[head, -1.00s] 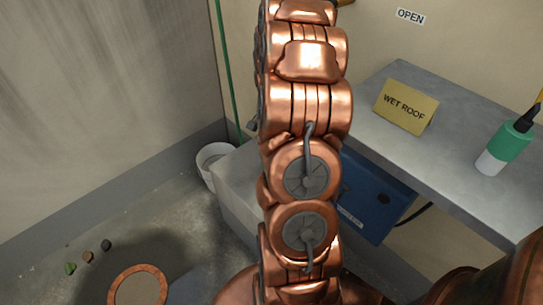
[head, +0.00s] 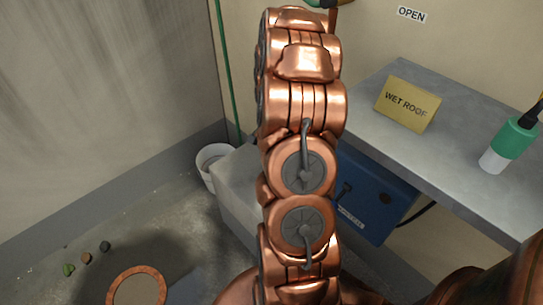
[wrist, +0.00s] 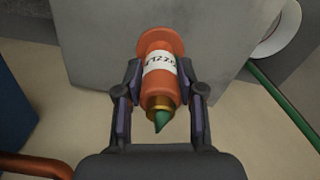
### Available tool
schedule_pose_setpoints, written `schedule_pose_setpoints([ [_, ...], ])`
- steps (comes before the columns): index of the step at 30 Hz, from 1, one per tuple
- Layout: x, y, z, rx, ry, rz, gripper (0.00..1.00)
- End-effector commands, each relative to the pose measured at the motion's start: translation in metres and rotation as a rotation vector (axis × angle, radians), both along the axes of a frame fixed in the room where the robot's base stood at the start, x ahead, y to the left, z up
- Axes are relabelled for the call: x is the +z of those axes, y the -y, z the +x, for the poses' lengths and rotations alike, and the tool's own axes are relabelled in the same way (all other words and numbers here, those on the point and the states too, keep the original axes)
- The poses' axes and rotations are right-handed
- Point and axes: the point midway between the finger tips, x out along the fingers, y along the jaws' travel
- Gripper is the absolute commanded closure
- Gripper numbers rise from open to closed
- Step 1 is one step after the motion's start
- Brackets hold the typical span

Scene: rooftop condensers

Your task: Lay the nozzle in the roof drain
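The nozzle (wrist: 163,75) is orange with a white label, a brass collar and a green tip, and shows in the middle of the wrist view. My gripper (wrist: 159,80) has a finger on each side of its body and is shut on it. The nozzle's wide flange points away from the wrist. In the head view a bit of green shows at the top edge by the end of my arm; the gripper is mostly out of that view. A copper-coloured ring on the floor, which looks like the roof drain (head: 112,290), is at the lower left, cut by the bottom edge.
A grey block (head: 236,190) and a white bucket (head: 205,178) stand behind my arm. Several small stones (head: 87,258) lie beside the ring. At right, a grey shelf (head: 445,150) carries a WET ROOF sign (head: 407,104) and a green-and-white bottle (head: 509,143); a blue box (head: 375,200) is below.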

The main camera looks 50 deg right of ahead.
Motion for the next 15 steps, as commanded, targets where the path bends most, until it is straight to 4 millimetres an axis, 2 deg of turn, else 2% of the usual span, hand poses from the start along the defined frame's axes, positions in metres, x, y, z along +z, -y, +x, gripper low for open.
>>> schedule_pose_setpoints([
  [1, 0.0, 0.0, 0.0, 0.0, 0.0, 0.0, 0.7],
  [9, 0.0001, 0.0, 0.0, 0.0, 0.0, 0.0, 0.98],
  [15, 0.0001, -0.0001, 0.0, 0.0, 0.0, 0.0, 1.0],
])
